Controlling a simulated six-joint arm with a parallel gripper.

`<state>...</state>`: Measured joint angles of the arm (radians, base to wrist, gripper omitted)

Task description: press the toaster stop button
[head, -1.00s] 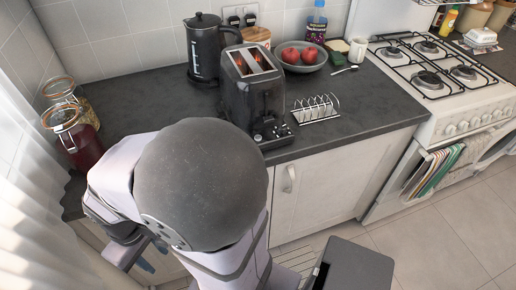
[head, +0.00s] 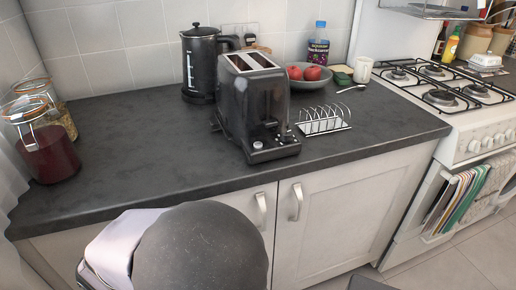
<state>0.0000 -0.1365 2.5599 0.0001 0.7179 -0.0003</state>
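The dark toaster (head: 247,105) stands upright on the grey counter. Its two top slots run from front to back, and I cannot clearly see what is in them. A pale round knob (head: 258,145) sits low on its front end. A small control panel (head: 286,138) is just to the right of the knob. Its separate buttons are too small to tell apart, so I cannot pick out the stop button. My gripper is not in view. Only my rounded arm links show at the bottom, below the counter's front edge and apart from the toaster.
A silver toast rack (head: 323,120) stands close right of the toaster. A black kettle (head: 200,70) and a bowl of apples (head: 306,76) stand behind. Glass jars (head: 45,145) are at the left. The counter (head: 130,130) between jars and toaster is clear.

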